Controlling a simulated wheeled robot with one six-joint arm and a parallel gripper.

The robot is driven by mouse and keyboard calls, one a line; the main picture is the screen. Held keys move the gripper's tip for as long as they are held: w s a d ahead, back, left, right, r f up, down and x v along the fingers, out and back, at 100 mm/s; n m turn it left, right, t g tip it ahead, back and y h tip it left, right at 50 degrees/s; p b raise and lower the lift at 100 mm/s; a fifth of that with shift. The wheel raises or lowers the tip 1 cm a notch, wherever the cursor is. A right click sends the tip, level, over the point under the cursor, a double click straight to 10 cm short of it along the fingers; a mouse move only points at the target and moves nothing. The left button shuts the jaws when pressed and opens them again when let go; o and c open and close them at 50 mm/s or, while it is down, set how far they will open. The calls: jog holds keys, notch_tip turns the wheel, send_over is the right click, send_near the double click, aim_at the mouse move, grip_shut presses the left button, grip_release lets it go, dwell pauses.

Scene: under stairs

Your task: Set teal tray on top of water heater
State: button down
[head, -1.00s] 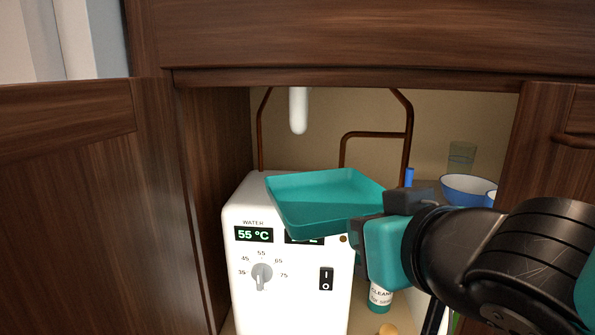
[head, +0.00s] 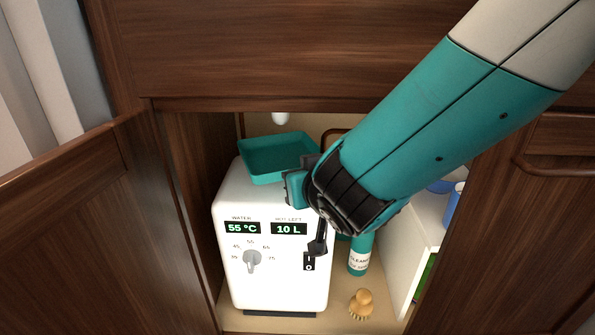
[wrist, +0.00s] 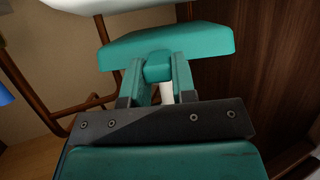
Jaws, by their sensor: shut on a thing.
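The teal tray (head: 275,168) is at the back of the cupboard, over the rear top of the white water heater (head: 232,200). It looks roughly level, and nothing is visible in it. In the head view I cannot tell whether it touches the heater. My gripper (wrist: 160,72) is shut on the tray's near edge; the tray (wrist: 200,42) spans the upper middle of the wrist view. In the head view my arm covers the tray's right end and the heater's right rear. The heater reads 55 °C and 10 L.
A white drain pipe (head: 280,118) hangs just above the tray. Copper pipes (wrist: 98,102) run behind. A cleaner bottle (head: 359,255) and a brush (head: 362,303) stand right of the heater. The open left door (head: 70,230) and the cupboard frame bound the opening.

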jog(key=shift+w+a+p, duration=0.15)
jog(key=shift+w+a, duration=0.05)
jog(key=shift+w, duration=0.35)
jog(key=shift+w+a+p, duration=0.15)
jog(key=shift+w+a, duration=0.05)
jog(key=shift+w, duration=0.3)
jog(key=shift+f+b, duration=1.55)
jog(key=shift+f, duration=0.4)
jog(key=c, duration=0.9)
grip_release()
